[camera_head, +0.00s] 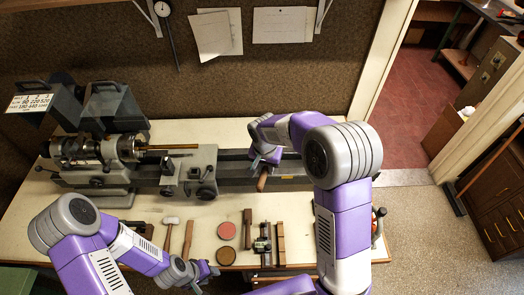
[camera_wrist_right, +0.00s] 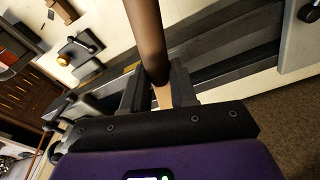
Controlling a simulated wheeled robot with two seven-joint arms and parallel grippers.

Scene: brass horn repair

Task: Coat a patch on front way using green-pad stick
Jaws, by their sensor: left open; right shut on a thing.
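My right gripper (camera_head: 266,158) is shut on a brown stick (camera_head: 262,181) above the lathe bed, right of the carriage. In the right wrist view the brown stick (camera_wrist_right: 147,38) runs up from between the fingers (camera_wrist_right: 165,90). No green pad can be made out on it. The lathe bed (camera_head: 232,171) has dark lengthwise rails, which also show behind the stick in the wrist view (camera_wrist_right: 225,45). I cannot tell whether the stick touches the front way, or see any coated patch. My left gripper (camera_head: 206,273) is open and low, near the bench's front edge.
The lathe headstock (camera_head: 100,150) and carriage (camera_head: 188,172) stand left of the stick. On the bench front lie a hammer (camera_head: 169,232), a red round pad (camera_head: 226,230), a darker round pad (camera_head: 226,256) and several bar-shaped tools (camera_head: 280,243). Open floor lies right.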

